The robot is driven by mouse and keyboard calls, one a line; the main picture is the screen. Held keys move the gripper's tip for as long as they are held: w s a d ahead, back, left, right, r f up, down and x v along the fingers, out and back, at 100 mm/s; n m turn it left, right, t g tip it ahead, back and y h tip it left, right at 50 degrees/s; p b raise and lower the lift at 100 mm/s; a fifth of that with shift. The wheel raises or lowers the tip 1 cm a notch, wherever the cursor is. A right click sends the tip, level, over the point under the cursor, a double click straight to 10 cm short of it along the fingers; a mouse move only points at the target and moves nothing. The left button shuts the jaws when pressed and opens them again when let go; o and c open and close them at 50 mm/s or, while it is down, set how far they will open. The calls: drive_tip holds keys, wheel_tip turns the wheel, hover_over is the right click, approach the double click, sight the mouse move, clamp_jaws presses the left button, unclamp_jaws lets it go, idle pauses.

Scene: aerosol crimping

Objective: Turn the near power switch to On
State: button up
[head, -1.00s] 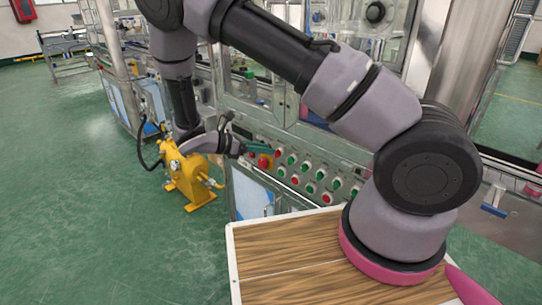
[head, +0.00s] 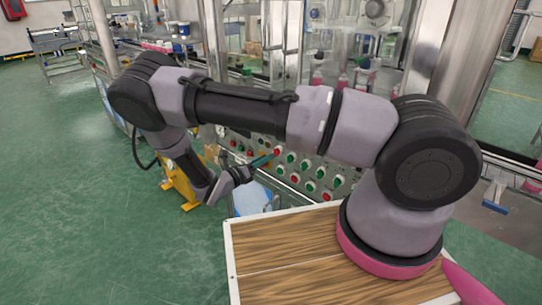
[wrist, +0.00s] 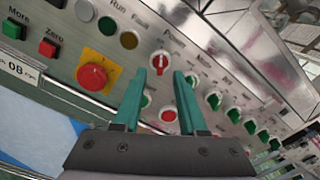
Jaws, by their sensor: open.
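The near power switch is a red knob in a white ring (wrist: 160,61) under the "Power" label in the wrist view. Its red handle looks roughly upright. In the head view a red knob (head: 277,152) shows just beyond my fingertips. My gripper (wrist: 166,75) is open and empty, its two teal fingers pointing at the panel. The fingertips lie just below the switch in the picture, one towards each side of it. Whether they touch it or reach around it I cannot tell. In the head view the gripper (head: 262,160) is at the panel's left part.
A red emergency button (wrist: 92,76) on a yellow plate sits left of the switch. A red button (wrist: 168,115) lies below, and several green knobs (wrist: 214,100) run to the right.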

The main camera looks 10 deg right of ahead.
sight(276, 152)
drive_tip(key=shift+x, duration=1.9)
clamp_jaws()
drive_tip(key=shift+m, duration=0.3)
drive_tip(key=m, duration=1.1)
drive_tip(key=shift+s, duration=0.1)
drive_tip(key=shift+m, duration=0.3)
